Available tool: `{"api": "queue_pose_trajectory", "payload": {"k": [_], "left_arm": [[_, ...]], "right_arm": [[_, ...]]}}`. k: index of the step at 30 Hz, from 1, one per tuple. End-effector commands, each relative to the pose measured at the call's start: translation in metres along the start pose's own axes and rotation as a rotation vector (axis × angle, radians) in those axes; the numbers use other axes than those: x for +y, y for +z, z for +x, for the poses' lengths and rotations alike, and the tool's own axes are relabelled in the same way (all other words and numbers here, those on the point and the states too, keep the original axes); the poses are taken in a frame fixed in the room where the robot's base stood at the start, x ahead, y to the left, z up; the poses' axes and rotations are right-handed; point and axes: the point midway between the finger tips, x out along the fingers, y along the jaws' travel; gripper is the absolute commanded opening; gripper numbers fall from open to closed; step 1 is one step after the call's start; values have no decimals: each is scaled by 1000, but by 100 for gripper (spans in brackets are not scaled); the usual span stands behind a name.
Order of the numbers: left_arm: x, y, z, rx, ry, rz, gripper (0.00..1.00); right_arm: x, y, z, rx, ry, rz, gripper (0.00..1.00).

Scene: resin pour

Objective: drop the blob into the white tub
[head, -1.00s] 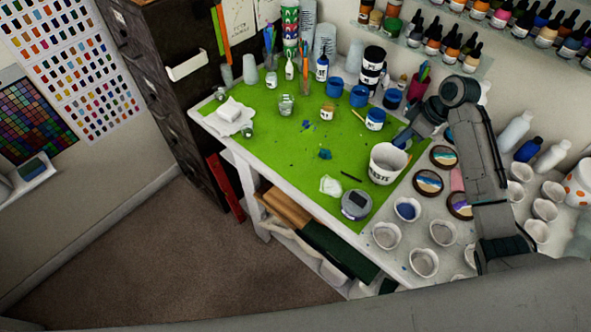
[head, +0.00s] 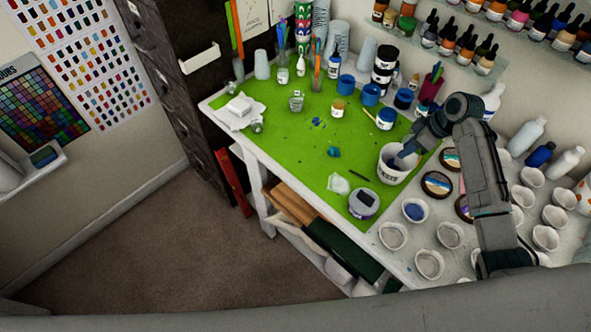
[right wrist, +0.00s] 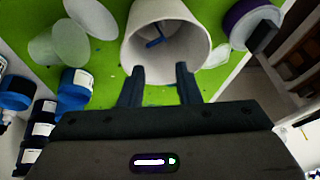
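The white tub (head: 391,177) stands upright on the green mat's right side. It also shows in the right wrist view (right wrist: 197,45), with its mouth towards the camera and a small elongated blue piece (right wrist: 155,42) inside. I cannot tell whether that piece is the blob. A teal-blue lump (head: 333,152) lies on the mat left of the tub. My right gripper (head: 397,163) is at the tub's mouth, partly hiding the inside. In the right wrist view its two fingers (right wrist: 159,70) are apart, with nothing seen held between them. My left gripper is not in view.
A round grey-purple container (head: 363,204) and a clear crumpled piece (head: 339,184) lie in front of the tub. Several white cups (head: 429,264) and round coasters (head: 436,184) crowd the right. Blue-lidded jars (head: 386,119) stand behind. The mat's left middle is mostly clear.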

Motion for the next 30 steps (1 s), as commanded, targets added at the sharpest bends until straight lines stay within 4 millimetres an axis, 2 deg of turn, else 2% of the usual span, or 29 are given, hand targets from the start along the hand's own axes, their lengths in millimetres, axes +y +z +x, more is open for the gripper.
{"api": "queue_pose_trajectory", "payload": {"k": [8, 11, 21, 25, 30], "left_arm": [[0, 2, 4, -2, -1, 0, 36], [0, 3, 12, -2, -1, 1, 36], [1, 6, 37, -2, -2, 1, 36], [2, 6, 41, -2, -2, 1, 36], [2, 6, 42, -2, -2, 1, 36]], "right_arm": [[1, 1, -6, 0, 3, -1, 30], [2, 2, -20, 0, 5, -2, 30], [2, 2, -86, 0, 4, -2, 30], [1, 1, -101, 0, 2, -1, 30], [0, 0, -108, 0, -1, 0, 30]]}}
